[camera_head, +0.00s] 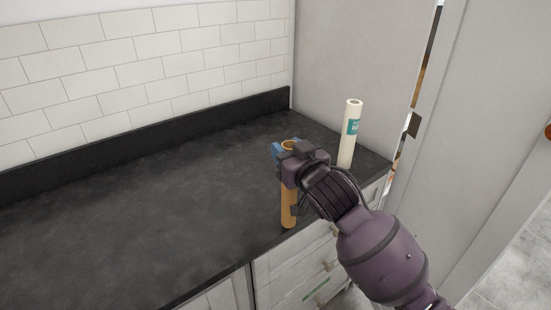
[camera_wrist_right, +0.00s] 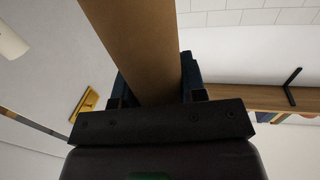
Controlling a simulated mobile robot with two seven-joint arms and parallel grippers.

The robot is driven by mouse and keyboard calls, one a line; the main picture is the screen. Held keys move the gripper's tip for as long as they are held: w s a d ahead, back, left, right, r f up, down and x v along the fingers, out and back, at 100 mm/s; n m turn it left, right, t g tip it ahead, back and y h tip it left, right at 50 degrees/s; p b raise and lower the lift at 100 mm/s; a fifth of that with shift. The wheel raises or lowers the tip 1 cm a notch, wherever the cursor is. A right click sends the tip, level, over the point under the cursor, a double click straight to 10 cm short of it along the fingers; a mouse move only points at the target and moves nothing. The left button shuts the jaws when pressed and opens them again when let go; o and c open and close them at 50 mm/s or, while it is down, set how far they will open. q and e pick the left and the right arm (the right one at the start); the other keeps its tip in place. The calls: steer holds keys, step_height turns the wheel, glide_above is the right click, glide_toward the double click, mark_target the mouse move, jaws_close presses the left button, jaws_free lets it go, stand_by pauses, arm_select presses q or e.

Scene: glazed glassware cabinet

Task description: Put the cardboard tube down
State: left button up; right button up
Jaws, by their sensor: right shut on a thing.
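The brown cardboard tube (camera_head: 289,205) is upright at the front edge of the dark countertop. My right gripper (camera_head: 286,152) is shut around its upper part, and the tube's open top shows just above the fingers. The tube's lower end is at or just above the counter near its edge; I cannot tell whether it touches. In the right wrist view the tube (camera_wrist_right: 135,45) runs up between the two blue fingers (camera_wrist_right: 155,90). My left gripper is in neither view.
A white roll with a teal label (camera_head: 347,140) stands upright at the right end of the counter (camera_head: 150,210), behind my right gripper. The counter to the left is bare. A tiled wall (camera_head: 150,60) bounds it behind, and drawers (camera_head: 290,265) lie below its front edge.

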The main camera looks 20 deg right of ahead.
steer(key=w+r+n+g+y+b, duration=0.1)
steer(key=w+r+n+y, duration=0.15)
steer(key=w+r, duration=0.5)
steer(key=w+r+n+g+y+b, duration=0.15)
steer(key=w+r+y, duration=0.25)
steer(key=r, duration=0.7)
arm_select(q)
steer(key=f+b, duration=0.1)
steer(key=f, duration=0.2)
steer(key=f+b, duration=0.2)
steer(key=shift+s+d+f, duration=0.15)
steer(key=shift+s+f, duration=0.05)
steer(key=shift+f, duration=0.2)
arm_select(e)
step_height(320, 180, down, 20)
steer(key=shift+d, duration=0.35)
steer(key=shift+w+t, duration=0.1)
steer(key=shift+t, duration=0.15)
steer(key=o, duration=1)
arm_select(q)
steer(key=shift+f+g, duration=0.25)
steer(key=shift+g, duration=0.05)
arm_select(e)
steer(key=shift+o, duration=0.5)
